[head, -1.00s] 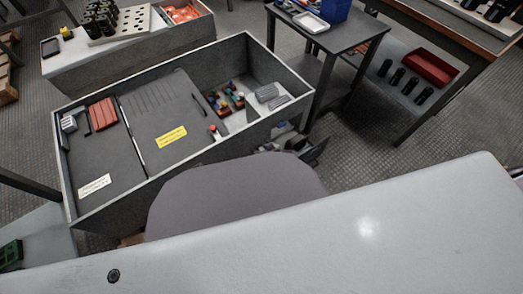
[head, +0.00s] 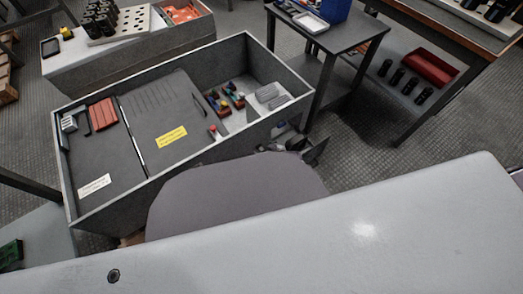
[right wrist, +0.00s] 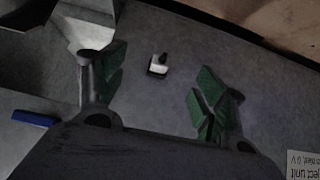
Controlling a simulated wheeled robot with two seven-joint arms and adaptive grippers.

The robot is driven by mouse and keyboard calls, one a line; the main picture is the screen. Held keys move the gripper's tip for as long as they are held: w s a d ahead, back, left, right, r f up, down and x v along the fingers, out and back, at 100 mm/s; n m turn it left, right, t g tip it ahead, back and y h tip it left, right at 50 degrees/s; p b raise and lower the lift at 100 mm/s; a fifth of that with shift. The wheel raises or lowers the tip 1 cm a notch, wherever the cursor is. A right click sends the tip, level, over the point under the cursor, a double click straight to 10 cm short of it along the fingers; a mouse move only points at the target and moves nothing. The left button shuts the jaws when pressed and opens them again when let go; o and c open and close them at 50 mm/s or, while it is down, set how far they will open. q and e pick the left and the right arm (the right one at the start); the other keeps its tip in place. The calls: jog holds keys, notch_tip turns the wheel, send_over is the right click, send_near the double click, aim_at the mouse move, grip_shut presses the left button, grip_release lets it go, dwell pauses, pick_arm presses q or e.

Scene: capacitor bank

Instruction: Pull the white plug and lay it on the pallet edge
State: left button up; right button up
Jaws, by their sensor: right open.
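The white plug (right wrist: 158,66), small with a black part, is on a grey surface in the right wrist view. My right gripper (right wrist: 160,80) is open, with green pads on both fingers. The plug lies between and a little beyond the fingertips, with clear gaps on both sides and no visible contact. In the head view my right gripper (head: 302,147) is a dark shape at the box's near right side, partly hidden by my own arm. I cannot make out the plug there. My left gripper is not in view. A brown wood-like surface (right wrist: 270,20) shows at the top right of the wrist view; I cannot tell if it is the pallet.
The large grey open box (head: 105,213) has raised walls and holds a red block (head: 102,114) and several small coloured parts. A blue bar (right wrist: 34,119) and a white label (right wrist: 303,164) show in the wrist view. A dark side table (head: 345,43) stands behind the box.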

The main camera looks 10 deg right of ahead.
jog(key=v, duration=0.8)
jog(key=shift+s+r, duration=0.2)
jog(key=shift+s, duration=0.05)
jog(key=shift+d, duration=0.1)
jog(key=shift+c, duration=0.2)
